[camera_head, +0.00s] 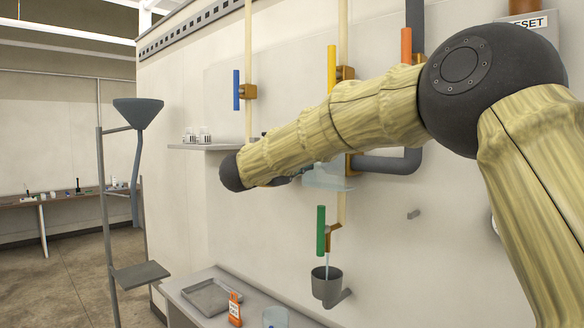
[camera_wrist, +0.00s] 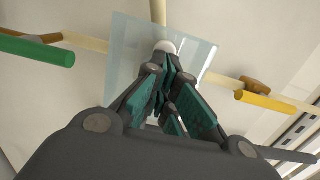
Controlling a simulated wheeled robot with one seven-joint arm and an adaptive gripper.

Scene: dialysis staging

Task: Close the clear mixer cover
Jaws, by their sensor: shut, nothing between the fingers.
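The clear mixer cover (camera_head: 326,178) is a pale, see-through pane at the wall by the cream pipe, partly hidden by my arm in the head view. In the head view my gripper is mostly hidden behind my forearm. How far open the cover stands is unclear.
On the wall are a blue handle (camera_head: 236,90), a yellow handle (camera_head: 331,68), an orange handle (camera_head: 406,45) and a green handle (camera_head: 320,230). A grey cup (camera_head: 326,285) is below the green one. A small shelf (camera_head: 205,147) is left. A tray (camera_head: 208,298) lies on the bench below.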

